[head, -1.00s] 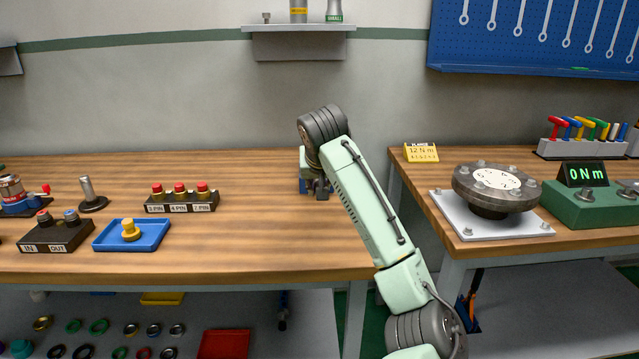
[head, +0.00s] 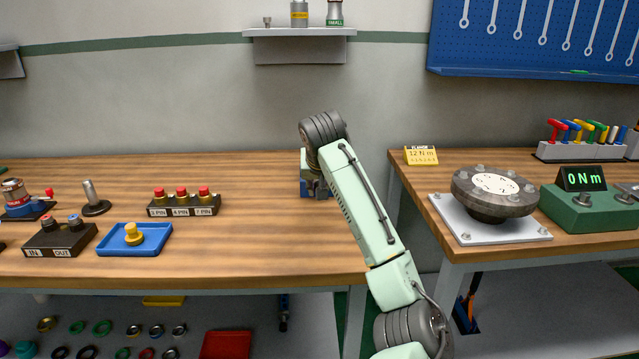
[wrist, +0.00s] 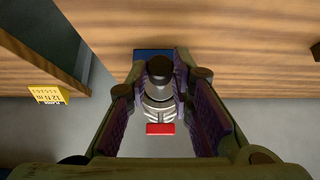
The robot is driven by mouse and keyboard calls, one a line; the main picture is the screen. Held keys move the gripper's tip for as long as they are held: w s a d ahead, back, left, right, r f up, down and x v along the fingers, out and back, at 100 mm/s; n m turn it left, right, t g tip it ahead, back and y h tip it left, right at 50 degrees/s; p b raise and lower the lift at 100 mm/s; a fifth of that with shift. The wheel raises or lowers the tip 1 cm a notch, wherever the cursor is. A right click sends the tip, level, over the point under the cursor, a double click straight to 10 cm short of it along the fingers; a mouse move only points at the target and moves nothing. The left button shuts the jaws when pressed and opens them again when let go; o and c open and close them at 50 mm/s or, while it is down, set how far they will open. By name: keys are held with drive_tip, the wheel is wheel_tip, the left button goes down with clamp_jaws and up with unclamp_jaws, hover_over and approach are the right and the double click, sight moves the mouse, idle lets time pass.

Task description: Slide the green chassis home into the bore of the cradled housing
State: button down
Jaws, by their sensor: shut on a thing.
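My gripper (wrist: 160,75) points away from the wrist camera, with one finger on each side of a dark round-ended piece (wrist: 159,67). The fingers are closed on this piece. No green shows on it, so I cannot tell whether it is the chassis. A silver, ribbed cylindrical part (wrist: 158,108) shows between the fingers, with a small red block (wrist: 159,129) nearer the camera. A blue body (wrist: 152,53) lies beyond the fingertips. In the head view a blue block (head: 307,187) shows partly behind my arm. The housing's bore is not clearly visible.
The left bench holds a blue tray (head: 133,240), a connector block (head: 184,203) and an IN/OUT box (head: 60,238). A flange (head: 493,192) and a green readout box (head: 592,205) stand on the right bench. A yellow card (head: 421,155) stands at its corner.

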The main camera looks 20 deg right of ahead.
drive_tip(key=shift+w+d+r+p, duration=0.1)
drive_tip(key=shift+w+d+p, duration=0.1)
drive_tip(key=shift+w+p, duration=0.4)
drive_tip(key=c, duration=1.3)
unclamp_jaws()
drive_tip(key=shift+c, duration=0.2)
